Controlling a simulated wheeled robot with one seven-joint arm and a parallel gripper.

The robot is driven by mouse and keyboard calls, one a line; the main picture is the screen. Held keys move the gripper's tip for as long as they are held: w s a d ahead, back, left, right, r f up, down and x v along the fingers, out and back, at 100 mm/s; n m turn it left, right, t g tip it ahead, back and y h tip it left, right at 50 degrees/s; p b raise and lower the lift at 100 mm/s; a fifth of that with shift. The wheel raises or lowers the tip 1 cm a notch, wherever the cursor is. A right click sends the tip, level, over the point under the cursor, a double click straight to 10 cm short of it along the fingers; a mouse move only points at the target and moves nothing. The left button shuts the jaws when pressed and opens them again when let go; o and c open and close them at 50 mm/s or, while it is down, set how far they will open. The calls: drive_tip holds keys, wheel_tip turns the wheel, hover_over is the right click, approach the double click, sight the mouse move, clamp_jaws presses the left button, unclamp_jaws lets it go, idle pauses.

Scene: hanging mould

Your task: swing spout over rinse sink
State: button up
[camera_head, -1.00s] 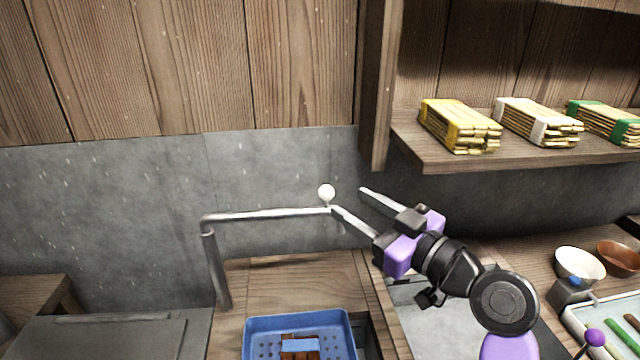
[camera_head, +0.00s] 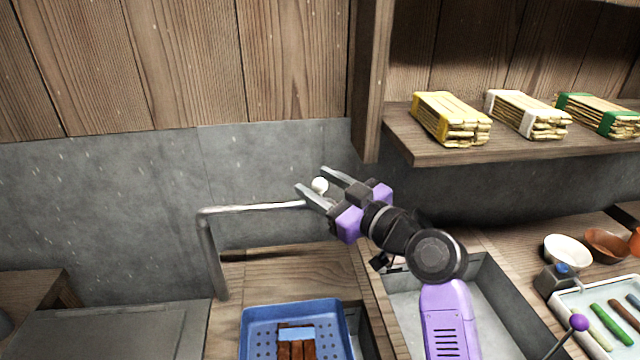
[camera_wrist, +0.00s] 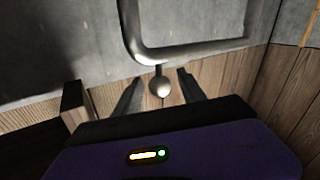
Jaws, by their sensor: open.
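The spout is a grey metal pipe (camera_head: 255,209) that rises from the counter and bends to run right along the wall. A white ball knob (camera_head: 320,185) sits near its right end; the knob also shows in the wrist view (camera_wrist: 160,88) below the pipe (camera_wrist: 190,52). My gripper (camera_head: 311,180) is open, with one finger on each side of the knob. In the wrist view the knob lies between the fingertips (camera_wrist: 157,78), with gaps showing on both sides. The sink basin (camera_head: 490,290) is at the lower right, partly hidden by my arm.
A blue perforated tray (camera_head: 250,318) holding brown pieces stands left of the sink. A wooden shelf (camera_head: 425,147) with banded bundles (camera_head: 450,118) hangs at the upper right. A white bowl (camera_head: 567,251) and a tray of coloured sticks (camera_head: 605,312) are right of the sink.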

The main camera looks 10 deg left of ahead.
drive_tip(key=shift+c, duration=0.5)
clamp_jaws()
idle(0.8)
